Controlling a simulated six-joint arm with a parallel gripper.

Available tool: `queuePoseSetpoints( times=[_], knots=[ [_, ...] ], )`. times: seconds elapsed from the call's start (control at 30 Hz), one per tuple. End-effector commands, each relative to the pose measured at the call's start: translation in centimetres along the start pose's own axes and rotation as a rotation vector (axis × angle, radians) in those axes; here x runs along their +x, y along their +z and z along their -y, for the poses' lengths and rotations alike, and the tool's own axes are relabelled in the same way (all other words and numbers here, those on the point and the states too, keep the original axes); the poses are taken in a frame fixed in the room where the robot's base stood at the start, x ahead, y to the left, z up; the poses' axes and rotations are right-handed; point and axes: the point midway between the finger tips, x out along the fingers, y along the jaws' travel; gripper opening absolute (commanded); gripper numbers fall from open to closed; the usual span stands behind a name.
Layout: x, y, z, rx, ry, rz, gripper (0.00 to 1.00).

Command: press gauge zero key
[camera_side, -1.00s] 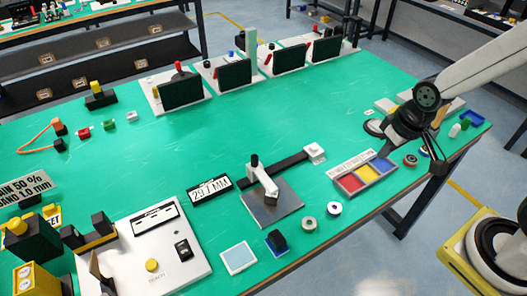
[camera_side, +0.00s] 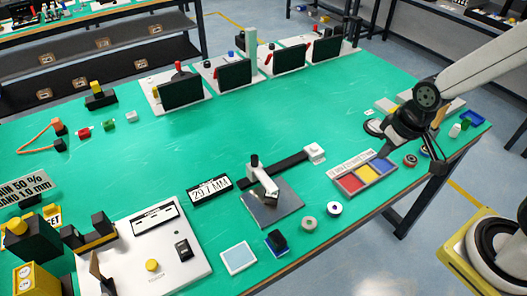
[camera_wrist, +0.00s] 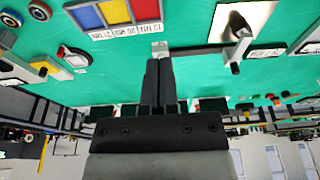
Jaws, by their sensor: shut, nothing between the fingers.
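The gauge stands on the green table with a grey metal plate (camera_side: 270,208), a dark and white post and probe (camera_side: 264,180) and a black bar running back right. Its display (camera_side: 210,190) appears to read 29.7 MM. A small white block (camera_side: 315,153) sits at the bar's far end; a key on it is too small to make out. In the wrist view the block (camera_wrist: 160,48) shows just beyond my fingertips. My gripper (camera_side: 386,153) is shut and empty, right of the block and apart from it in the side view, near the colour tray. The wrist view shows the fingers (camera_wrist: 158,64) together.
A tray with red, yellow and blue compartments (camera_side: 350,184) lies between gauge and table edge. Round rings (camera_side: 334,209) lie near the front edge. A white panel with a yellow button (camera_side: 152,265) is front left. Dark screens (camera_side: 235,75) stand at the back.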

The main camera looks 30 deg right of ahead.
Motion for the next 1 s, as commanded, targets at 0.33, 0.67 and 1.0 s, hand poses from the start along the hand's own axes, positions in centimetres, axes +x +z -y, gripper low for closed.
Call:
queuePoseSetpoints(
  times=[0.33,0.67,1.0],
  knots=[
    [0.0,0.0,0.0,0.000,0.000,0.000,0.00],
    [0.7,-1.8,-0.3,0.052,0.007,-0.040,0.00],
    [3.5,-7.8,-1.2,0.229,0.001,-0.186,0.00]
  ],
)
